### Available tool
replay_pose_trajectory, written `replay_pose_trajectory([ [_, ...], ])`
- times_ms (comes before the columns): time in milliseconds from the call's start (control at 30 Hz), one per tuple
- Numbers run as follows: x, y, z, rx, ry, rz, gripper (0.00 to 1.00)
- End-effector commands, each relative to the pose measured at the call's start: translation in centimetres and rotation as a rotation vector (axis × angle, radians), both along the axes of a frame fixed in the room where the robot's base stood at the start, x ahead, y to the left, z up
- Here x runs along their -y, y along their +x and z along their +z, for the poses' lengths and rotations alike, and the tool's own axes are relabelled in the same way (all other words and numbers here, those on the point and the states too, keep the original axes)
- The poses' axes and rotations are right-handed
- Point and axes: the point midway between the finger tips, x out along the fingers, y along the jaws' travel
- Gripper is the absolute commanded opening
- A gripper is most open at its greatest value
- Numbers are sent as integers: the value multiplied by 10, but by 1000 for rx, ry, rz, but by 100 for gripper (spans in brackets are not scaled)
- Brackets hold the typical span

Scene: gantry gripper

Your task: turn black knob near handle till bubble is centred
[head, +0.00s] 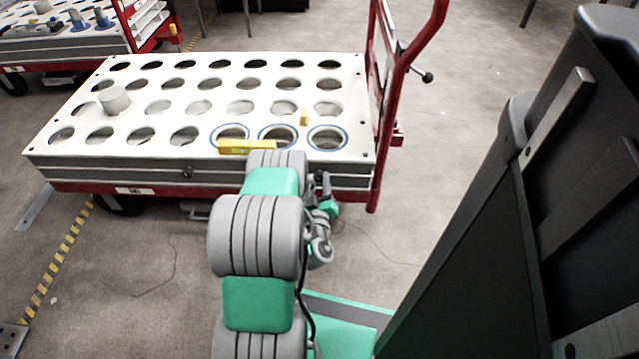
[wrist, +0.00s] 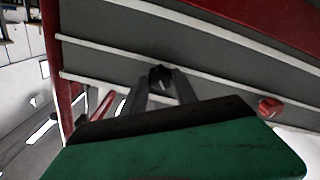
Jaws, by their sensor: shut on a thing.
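The cart (head: 75,155) has a white top with rows of round holes. A yellow spirit level (head: 232,147) lies at its near edge; its bubble is too small to read. The red handle (head: 381,100) stands at the cart's right end. The black knob is on the cart's grey side near that handle, and the wrist view shows it (wrist: 160,74) between my fingertips. My gripper (wrist: 160,84) is shut on this knob. In the head view my arm partly hides this place.
Another black knob (head: 187,173) sits further left on the same side. A small yellow block (head: 304,116) and a pale cylinder (head: 114,100) stand on the top. A second cart (head: 95,43) is at the back left.

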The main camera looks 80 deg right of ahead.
Motion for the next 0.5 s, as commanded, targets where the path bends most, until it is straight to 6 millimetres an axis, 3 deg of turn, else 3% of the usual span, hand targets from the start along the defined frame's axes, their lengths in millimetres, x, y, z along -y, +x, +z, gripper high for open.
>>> replay_pose_trajectory([
  [500, 0, 1, -2, -475, -108, 0, 0],
])
